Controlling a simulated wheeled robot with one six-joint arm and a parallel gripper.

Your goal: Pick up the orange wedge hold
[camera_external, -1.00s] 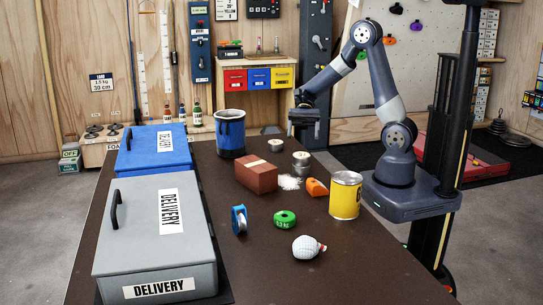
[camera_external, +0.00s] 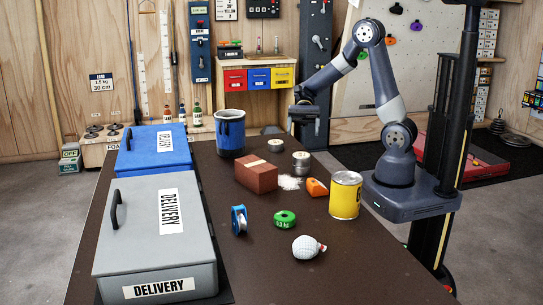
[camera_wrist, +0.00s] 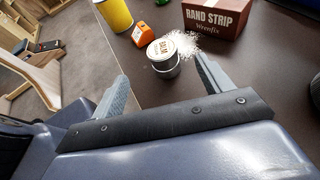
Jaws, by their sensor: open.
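The orange wedge hold (camera_external: 317,187) lies on the dark table, just left of the yellow can, in the external view. In the wrist view the orange wedge hold (camera_wrist: 142,34) shows near the top, beyond the balm tin and right of the yellow can. My gripper (camera_external: 303,117) is held above the far end of the table, away from the hold. In the wrist view my gripper (camera_wrist: 163,80) has its two fingers spread wide, with nothing gripped; the balm tin shows between them from this angle.
The balm tin (camera_wrist: 163,58), yellow can (camera_external: 345,195), brick-red box (camera_external: 256,176) and white powder (camera_external: 289,183) lie around the hold. A green tape roll (camera_external: 285,219), white ball (camera_external: 306,248) and blue spool (camera_external: 239,220) stand nearer. Delivery boxes (camera_external: 140,240) line the left.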

